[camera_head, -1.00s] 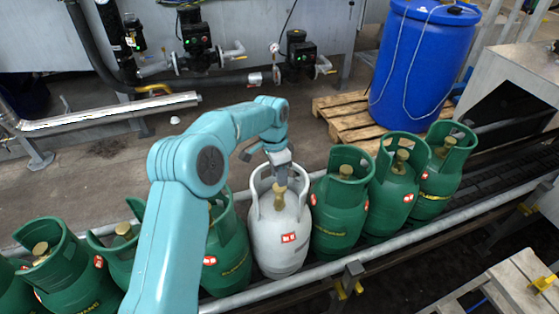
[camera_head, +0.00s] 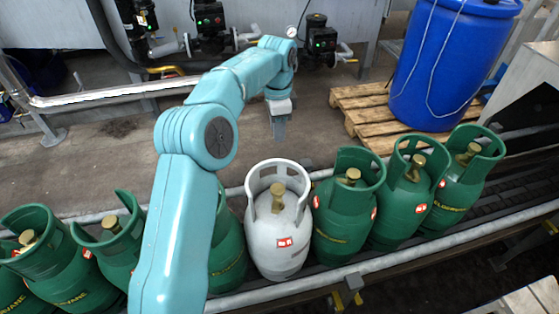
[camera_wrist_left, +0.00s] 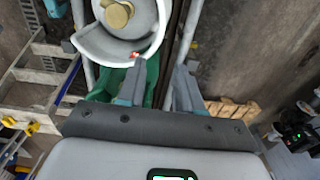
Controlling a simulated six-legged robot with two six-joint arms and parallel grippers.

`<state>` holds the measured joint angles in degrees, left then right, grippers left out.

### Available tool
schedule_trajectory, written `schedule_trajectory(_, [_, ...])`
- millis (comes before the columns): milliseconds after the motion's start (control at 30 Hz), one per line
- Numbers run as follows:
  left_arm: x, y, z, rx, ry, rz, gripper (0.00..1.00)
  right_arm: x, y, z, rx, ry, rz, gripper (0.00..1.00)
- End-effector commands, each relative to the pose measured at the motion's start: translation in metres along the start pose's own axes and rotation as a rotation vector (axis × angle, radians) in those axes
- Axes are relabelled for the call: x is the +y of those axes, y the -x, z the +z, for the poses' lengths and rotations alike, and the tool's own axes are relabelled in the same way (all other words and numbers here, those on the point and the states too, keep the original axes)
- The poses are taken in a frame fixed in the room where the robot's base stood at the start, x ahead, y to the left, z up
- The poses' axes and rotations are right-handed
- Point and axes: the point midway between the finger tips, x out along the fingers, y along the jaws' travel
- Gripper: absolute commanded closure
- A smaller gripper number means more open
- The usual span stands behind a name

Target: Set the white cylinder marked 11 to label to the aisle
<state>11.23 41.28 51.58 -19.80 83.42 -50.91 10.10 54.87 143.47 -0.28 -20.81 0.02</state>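The white cylinder (camera_head: 279,236) stands upright in the row on the conveyor, with a round collar, a brass valve and a small red-and-white label on its front. The label's number is too small to read. My left gripper (camera_head: 279,128) hangs beyond the cylinder's collar on the far side, apart from it in the head view. In the left wrist view the gripper (camera_wrist_left: 160,75) has its fingers spread with nothing held between them. The white collar (camera_wrist_left: 88,45) shows just ahead of one fingertip there. My right gripper is in no view.
Green cylinders stand close on both sides of the white one, such as the right neighbour (camera_head: 345,225). A conveyor rail (camera_head: 300,287) runs along the front. Behind are open floor, a wooden pallet (camera_head: 362,116), a blue drum (camera_head: 440,65) and pipework (camera_head: 115,92).

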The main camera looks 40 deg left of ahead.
Motion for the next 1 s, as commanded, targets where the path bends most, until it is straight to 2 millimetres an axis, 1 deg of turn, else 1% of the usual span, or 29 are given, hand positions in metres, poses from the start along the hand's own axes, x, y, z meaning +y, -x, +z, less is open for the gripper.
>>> schedule_trajectory(33, [0.001, -0.015, 0.002, -0.002, 0.001, 0.002, 0.65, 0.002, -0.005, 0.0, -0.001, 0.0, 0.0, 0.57])
schedule_trajectory(300, [0.001, -0.079, 0.002, -0.003, 0.001, 0.005, 0.65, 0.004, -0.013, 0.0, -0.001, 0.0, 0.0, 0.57])
schedule_trajectory(400, [0.0, -0.099, 0.001, -0.002, 0.0, 0.003, 0.65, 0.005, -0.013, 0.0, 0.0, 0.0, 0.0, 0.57])
schedule_trajectory(500, [-0.001, -0.113, 0.0, -0.002, 0.001, 0.002, 0.65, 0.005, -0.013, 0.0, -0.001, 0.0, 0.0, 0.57])
schedule_trajectory(600, [-0.002, -0.123, -0.001, -0.001, 0.001, 0.001, 0.65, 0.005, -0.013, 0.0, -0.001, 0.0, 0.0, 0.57])
schedule_trajectory(700, [-0.002, -0.128, -0.002, -0.001, 0.001, 0.001, 0.65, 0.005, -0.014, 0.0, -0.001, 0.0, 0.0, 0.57])
schedule_trajectory(967, [-0.003, -0.129, -0.002, 0.0, 0.001, 0.001, 0.65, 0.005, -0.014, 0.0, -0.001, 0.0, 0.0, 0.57])
schedule_trajectory(1000, [-0.003, -0.129, -0.002, 0.0, 0.001, 0.001, 0.75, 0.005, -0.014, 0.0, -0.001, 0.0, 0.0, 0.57])
